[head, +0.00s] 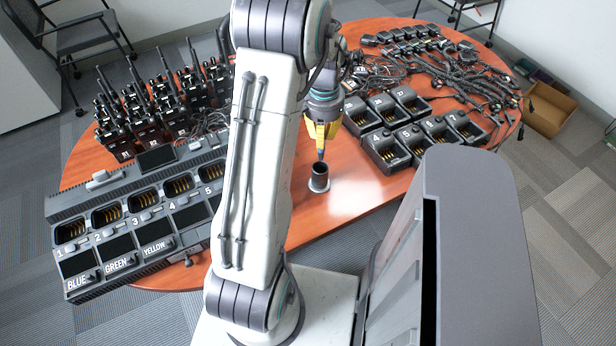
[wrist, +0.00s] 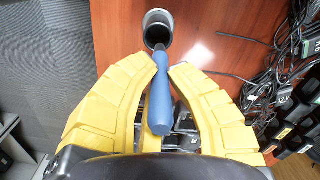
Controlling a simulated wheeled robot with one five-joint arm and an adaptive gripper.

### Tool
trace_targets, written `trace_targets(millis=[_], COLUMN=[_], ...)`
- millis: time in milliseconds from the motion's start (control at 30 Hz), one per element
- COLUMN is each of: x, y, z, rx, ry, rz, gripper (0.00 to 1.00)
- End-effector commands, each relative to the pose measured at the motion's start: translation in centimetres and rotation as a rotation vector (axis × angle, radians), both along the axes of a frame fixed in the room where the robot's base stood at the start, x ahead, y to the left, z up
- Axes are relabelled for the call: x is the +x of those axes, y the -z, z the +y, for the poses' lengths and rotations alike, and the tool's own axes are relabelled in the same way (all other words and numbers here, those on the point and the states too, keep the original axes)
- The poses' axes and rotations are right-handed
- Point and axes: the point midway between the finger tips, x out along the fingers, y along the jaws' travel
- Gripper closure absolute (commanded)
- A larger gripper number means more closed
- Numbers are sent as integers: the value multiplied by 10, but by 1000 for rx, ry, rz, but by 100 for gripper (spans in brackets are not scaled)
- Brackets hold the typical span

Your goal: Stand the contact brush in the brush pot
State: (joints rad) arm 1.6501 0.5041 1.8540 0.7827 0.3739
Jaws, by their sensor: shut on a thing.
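The contact brush (wrist: 160,105) has a blue handle and is held between the two yellow fingers of my gripper (wrist: 168,70). In the wrist view its far end reaches the mouth of the brush pot (wrist: 158,22), a grey cup with a dark inside. In the head view my gripper (head: 322,133) is above the pot (head: 318,179), which stands upright on the table. A short blue piece of the brush (head: 321,155) shows below the fingers, just over the pot's rim. I cannot tell whether the tip is inside the mouth.
The red-brown table (head: 345,205) is bare around the pot. A multi-slot charger (head: 150,205) and several radios (head: 140,130) are at left. Single chargers (head: 385,152) stand at right, with tangled cables (head: 460,80) behind. A cardboard box (head: 548,108) is on the floor.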

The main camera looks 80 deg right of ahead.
Motion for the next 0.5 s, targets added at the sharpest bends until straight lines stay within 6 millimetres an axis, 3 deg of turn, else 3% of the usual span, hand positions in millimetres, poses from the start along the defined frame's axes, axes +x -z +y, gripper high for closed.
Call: trace_targets(millis=[367, 500], x=[0, 0], y=[1, 11], z=[4, 5], rx=[1, 3], ry=[130, 153], rz=[-1, 0], gripper=[100, 100])
